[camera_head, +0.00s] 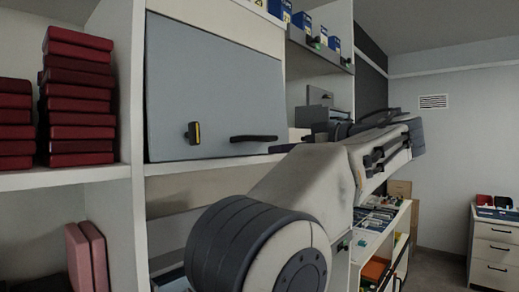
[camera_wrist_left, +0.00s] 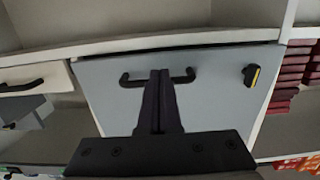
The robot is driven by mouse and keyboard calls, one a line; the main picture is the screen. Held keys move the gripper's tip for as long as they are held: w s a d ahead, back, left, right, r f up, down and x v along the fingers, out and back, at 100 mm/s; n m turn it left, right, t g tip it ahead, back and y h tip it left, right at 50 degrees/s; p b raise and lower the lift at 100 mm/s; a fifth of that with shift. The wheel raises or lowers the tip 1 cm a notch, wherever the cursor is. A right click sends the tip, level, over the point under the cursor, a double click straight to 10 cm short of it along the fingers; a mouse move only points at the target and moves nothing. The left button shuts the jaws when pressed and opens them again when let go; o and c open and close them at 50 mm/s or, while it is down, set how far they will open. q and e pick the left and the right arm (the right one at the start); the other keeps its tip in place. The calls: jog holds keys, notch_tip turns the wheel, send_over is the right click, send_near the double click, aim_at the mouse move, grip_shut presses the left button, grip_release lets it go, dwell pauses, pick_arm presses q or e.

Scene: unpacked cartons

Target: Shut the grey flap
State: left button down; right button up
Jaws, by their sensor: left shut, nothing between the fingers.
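The grey flap (camera_head: 210,95) is a flat panel in the white shelving. It covers most of its compartment, and I cannot tell if it is fully flush with the frame. It has a black bar handle (camera_head: 254,138) low on the right and a black-and-yellow latch (camera_head: 193,132) to the left. The wrist view shows the flap (camera_wrist_left: 215,95), the handle (camera_wrist_left: 130,81) and the latch (camera_wrist_left: 251,75) turned round. My left gripper (camera_wrist_left: 160,74) is shut and empty, its tips in front of the handle's middle; contact is unclear. My right gripper is not in view.
Dark red boxes (camera_head: 78,90) are stacked on the shelf left of the flap. Pink boxes (camera_head: 87,255) stand below. Blue boxes (camera_head: 303,22) sit on an upper shelf to the right. A white drawer unit (camera_head: 495,250) stands far right, with open floor before it.

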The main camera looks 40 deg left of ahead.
aim_at(249, 152)
pick_arm(q)
jog(key=a+p, duration=0.1)
jog(key=a, duration=0.4)
jog(key=shift+w+a+f+p, duration=0.2)
jog(key=shift+a+p, duration=0.15)
jog(key=shift+a+f, duration=0.2)
jog(key=shift+a, duration=0.2)
jog(key=shift+a+f, duration=0.1)
jog(key=shift+f, duration=0.05)
jog(key=a+y+b, duration=0.1)
jog(key=b, duration=0.2)
jog(key=a+f+b, duration=0.1)
jog(key=a+b, duration=0.1)
jog(key=b, duration=0.2)
jog(key=shift+w+y, duration=0.2)
jog(key=shift+y, duration=0.2)
jog(key=shift+r+b, duration=0.1)
jog(key=shift+b, duration=0.25)
jog(key=shift+r+y, duration=0.3)
jog(key=shift+a+r, duration=0.1)
jog(key=shift+r, duration=0.05)
